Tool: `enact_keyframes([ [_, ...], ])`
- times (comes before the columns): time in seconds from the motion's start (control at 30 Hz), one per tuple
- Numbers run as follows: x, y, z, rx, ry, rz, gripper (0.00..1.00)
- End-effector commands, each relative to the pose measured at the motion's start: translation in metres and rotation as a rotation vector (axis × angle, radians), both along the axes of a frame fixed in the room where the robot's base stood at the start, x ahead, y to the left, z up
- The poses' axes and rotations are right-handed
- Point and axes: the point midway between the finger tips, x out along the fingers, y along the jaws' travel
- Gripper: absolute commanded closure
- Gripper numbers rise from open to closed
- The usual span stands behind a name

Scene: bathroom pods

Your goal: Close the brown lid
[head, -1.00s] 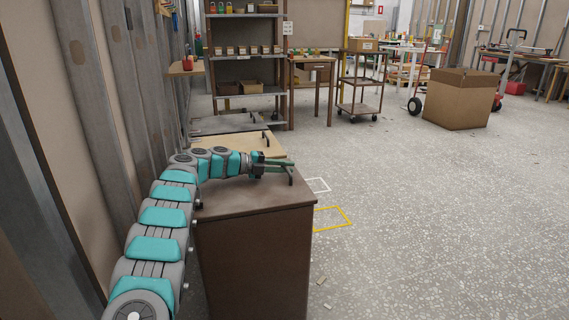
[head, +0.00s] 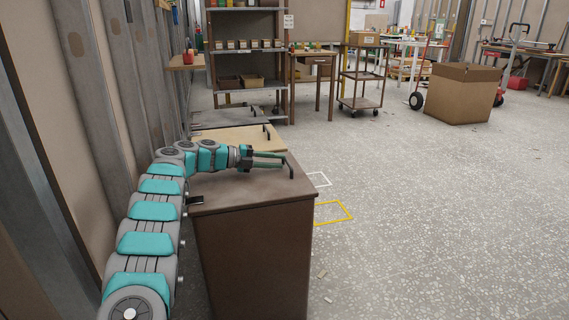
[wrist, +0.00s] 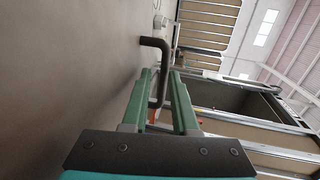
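The brown lid (head: 240,190) is the flat top of a brown cabinet-like box (head: 255,255) in the head view. It looks level, and I see no gap under it. A bent dark handle (head: 291,168) stands near its right edge. My gripper (head: 283,162) reaches across the lid from the left, with its green fingers at the handle. In the wrist view the brown surface (wrist: 70,70) fills the left side. The handle (wrist: 154,43) passes between the two fingers of my gripper (wrist: 160,75). The fingers are apart; contact with the handle is unclear.
A tan top (head: 240,139) with a dark handle lies just behind the brown one. A grey shelf unit (head: 245,50), a small cart (head: 362,85) and a cardboard box (head: 462,93) stand farther back. A metal-framed wall runs close on the left.

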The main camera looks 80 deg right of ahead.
Motion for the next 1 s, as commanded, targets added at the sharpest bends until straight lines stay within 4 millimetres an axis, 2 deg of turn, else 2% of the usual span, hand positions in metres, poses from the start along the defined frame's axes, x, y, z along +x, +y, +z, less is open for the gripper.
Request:
enact_keyframes([
  [0.1, 0.020, 0.007, 0.004, -0.002, 0.000, 0.006, 0.74],
  [0.2, 0.031, 0.011, 0.007, 0.000, 0.001, 0.005, 0.74],
  [0.87, 0.035, 0.013, 0.009, -0.003, 0.001, 0.005, 0.74],
  [0.97, 0.045, 0.010, 0.021, -0.032, 0.000, 0.034, 0.74],
  [1.0, 0.054, 0.008, 0.033, -0.059, 0.001, 0.061, 0.74],
])
